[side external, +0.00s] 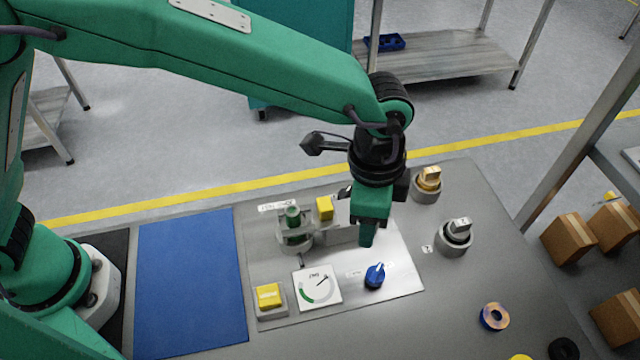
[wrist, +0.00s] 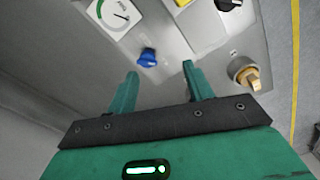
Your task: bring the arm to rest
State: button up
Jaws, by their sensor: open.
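My green gripper (side external: 367,238) hangs over the metal panel, pointing down, behind the blue knob (side external: 375,276) in the side view. In the wrist view its two fingers (wrist: 159,70) are spread apart with nothing between them. The blue knob (wrist: 147,57) shows just beyond the fingertips, apart from them. In the side view one finger hides the other.
A dial gauge (side external: 317,288), a yellow button (side external: 268,296), a yellow block (side external: 325,208) and a green-topped fixture (side external: 294,228) are left of my gripper. Brass (side external: 427,184) and silver (side external: 455,237) knobs stand right. A blue mat (side external: 190,285) lies clear at left.

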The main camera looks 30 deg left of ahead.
jog(key=w+a+r+n+t, duration=0.1)
jog(key=a+r+n, duration=0.1)
jog(key=a+r, duration=0.35)
jog(key=a+r+n, duration=0.2)
jog(key=a, duration=0.7)
jog(key=w+a+r+n+t, duration=0.1)
jog(key=a+r+n, duration=0.1)
jog(key=a+r, duration=0.35)
jog(key=s+a+n+t, duration=0.1)
jog(key=s+a+n, duration=0.3)
jog(key=a, duration=0.5)
jog(key=s+a+n+t, duration=0.2)
jog(key=s+a+n, duration=0.2)
jog(key=s+a, duration=0.4)
jog(key=shift+s+a+f, duration=0.25)
jog(key=shift+s+a, duration=0.1)
jog(key=shift+a, duration=0.85)
